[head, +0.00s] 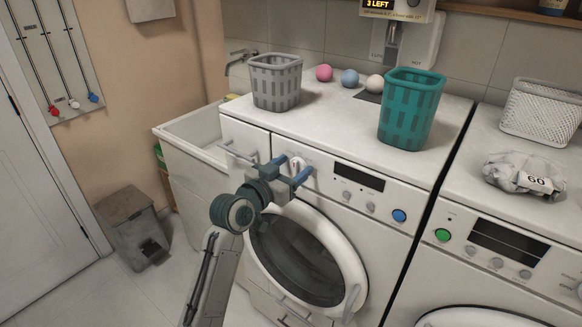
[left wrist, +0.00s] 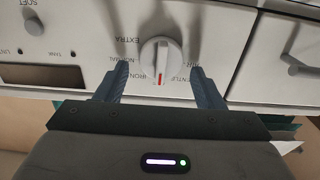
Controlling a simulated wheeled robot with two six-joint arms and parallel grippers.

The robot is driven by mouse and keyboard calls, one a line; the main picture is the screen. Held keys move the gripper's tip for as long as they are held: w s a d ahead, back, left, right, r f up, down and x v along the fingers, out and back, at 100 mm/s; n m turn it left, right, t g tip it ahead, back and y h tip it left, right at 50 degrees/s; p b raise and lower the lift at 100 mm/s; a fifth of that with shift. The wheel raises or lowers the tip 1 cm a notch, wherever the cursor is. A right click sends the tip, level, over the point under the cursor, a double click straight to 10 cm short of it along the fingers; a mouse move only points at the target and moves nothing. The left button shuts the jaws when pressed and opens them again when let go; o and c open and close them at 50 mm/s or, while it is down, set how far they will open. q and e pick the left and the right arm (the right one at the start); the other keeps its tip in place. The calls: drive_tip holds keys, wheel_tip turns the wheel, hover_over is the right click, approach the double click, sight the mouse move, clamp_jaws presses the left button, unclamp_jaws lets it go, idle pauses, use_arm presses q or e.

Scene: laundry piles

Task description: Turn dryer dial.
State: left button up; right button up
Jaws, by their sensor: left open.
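The dryer dial is a round white knob (left wrist: 161,57) with a raised grip bar and a red mark. In the left wrist view its red mark points down, near the printed word IRON. My left gripper (left wrist: 160,82) is open, with one blue finger on each side of the dial's lower part; I cannot tell whether they touch it. In the head view the left gripper (head: 291,174) is at the upper left of the panel of the left machine (head: 340,163), and partly hides the dial (head: 296,163). My right gripper is not in view.
The left machine's panel also has a dark display (head: 359,177), small knobs and a blue button (head: 399,215). A grey basket (head: 276,82), a teal basket (head: 410,110) and several balls stand on top. A second machine (head: 480,245) stands close on the right.

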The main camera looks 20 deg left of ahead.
use_arm(q)
drive_tip(key=c, duration=1)
drive_tip(key=shift+o, duration=0.2)
